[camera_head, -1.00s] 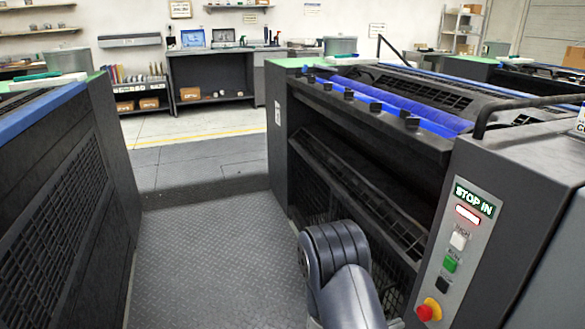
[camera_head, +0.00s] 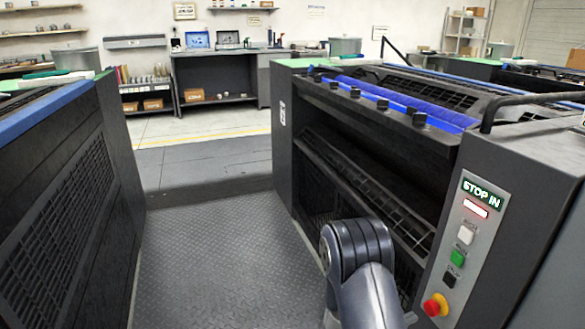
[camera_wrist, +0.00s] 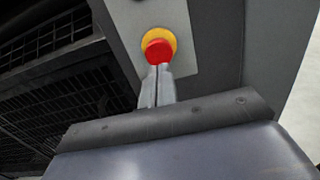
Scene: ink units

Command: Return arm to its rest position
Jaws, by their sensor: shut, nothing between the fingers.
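My gripper (camera_wrist: 158,72) shows in the wrist view with its two fingers together and nothing between them. Just beyond the fingertips in that picture is a red emergency stop button (camera_wrist: 157,50) on a yellow base; I cannot tell whether they touch. In the head view my arm (camera_head: 357,262) rises from the bottom edge, bent at a dark ribbed joint, in front of the right ink unit (camera_head: 285,135). My gripper is out of the head view. The red button also shows in the head view (camera_head: 431,307), low on the control panel.
The control panel (camera_head: 452,265) carries a "STOP IN" sign and white, green and black buttons. Another machine (camera_head: 70,190) stands on the left. The metal walkway (camera_head: 215,260) between them is clear. A workbench (camera_head: 222,75) stands at the back.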

